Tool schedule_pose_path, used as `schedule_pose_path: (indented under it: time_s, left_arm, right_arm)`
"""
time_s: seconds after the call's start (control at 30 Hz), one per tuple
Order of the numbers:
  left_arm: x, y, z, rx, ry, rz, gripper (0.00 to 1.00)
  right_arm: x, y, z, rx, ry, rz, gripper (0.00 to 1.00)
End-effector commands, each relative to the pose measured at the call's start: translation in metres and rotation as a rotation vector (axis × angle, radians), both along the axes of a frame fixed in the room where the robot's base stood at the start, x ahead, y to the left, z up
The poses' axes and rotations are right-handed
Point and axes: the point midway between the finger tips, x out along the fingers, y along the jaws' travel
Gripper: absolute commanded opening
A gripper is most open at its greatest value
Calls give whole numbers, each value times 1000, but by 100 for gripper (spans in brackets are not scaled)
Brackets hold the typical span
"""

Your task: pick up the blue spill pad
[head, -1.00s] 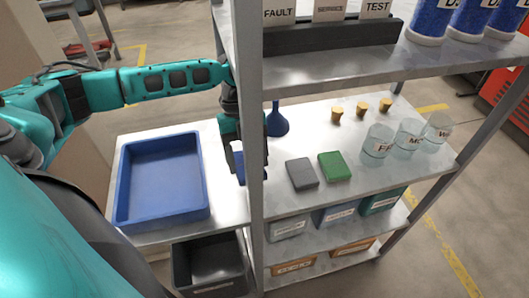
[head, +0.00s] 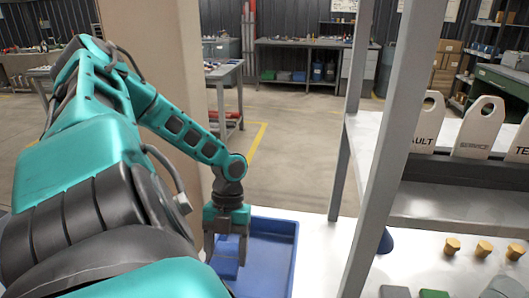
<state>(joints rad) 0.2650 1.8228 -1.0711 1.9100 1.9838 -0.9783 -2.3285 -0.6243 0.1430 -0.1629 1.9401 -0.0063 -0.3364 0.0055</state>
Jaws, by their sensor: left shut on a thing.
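My left gripper (head: 229,258) points down over the left part of the blue tray (head: 283,228). It is shut on the blue spill pad (head: 226,268), a small blue block partly hidden by the fingers. I cannot tell whether the pad touches the tray floor. The tray's left side is hidden behind my left arm, and its near end is cut off by the picture's edge. My right gripper is out of view.
A metal shelf post (head: 382,165) stands right of the tray. A cardboard-coloured column (head: 160,60) stands behind my arm.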

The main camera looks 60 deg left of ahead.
Motion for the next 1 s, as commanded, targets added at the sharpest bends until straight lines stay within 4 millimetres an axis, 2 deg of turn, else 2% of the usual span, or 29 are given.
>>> schedule_pose_path:
  time_s: [0.03,0.2,0.5,0.7,1.0]
  left_arm:
    - [-12,12,1,7,2,6,39]
    - [-46,41,0,5,-1,6,39]
    - [-94,81,0,1,-2,3,39]
    - [-111,96,0,0,-2,1,39]
    - [-117,100,0,-2,-2,-1,39]
  right_arm:
    - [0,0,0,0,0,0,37]
    - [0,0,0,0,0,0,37]
    - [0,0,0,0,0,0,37]
    - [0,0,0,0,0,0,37]
    - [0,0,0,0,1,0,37]
